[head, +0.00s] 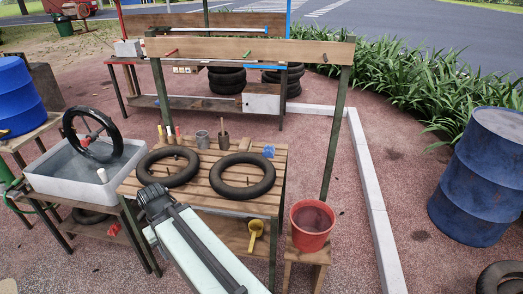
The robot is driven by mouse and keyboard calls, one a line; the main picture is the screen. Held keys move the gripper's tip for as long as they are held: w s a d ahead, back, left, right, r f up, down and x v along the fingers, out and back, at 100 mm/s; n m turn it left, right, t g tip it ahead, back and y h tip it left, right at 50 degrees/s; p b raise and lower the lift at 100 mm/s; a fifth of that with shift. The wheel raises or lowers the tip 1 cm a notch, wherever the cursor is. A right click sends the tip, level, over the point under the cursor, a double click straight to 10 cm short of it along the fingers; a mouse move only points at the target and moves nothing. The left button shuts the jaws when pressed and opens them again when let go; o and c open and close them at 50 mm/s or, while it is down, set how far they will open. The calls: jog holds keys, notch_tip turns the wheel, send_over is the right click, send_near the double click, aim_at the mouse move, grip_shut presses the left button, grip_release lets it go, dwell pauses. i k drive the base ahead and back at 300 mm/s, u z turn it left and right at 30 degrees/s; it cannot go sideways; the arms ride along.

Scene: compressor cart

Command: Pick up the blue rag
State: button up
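The blue rag (269,151) is a small crumpled bright-blue piece. It lies on the slatted wooden table (207,171) near its back right corner, just behind the right-hand black tyre. My arm reaches in from the bottom of the head view and ends in a dark part (155,202) over the table's front left edge. That end is well to the left of the rag and nearer to me, apart from it. I cannot make out the gripper's fingers, nor whether they hold anything.
Two black tyres (243,186) (149,172) lie on the table. A grey mug (202,139) and a brush pot (224,142) stand at its back. A wooden beam (250,51) on posts crosses above. A red bucket (311,228) stands right, a white basin (62,171) left.

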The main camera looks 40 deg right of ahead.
aim_at(268, 151)
jog(key=u, duration=0.05)
jog(key=i, duration=0.95)
jog(key=z, duration=0.1)
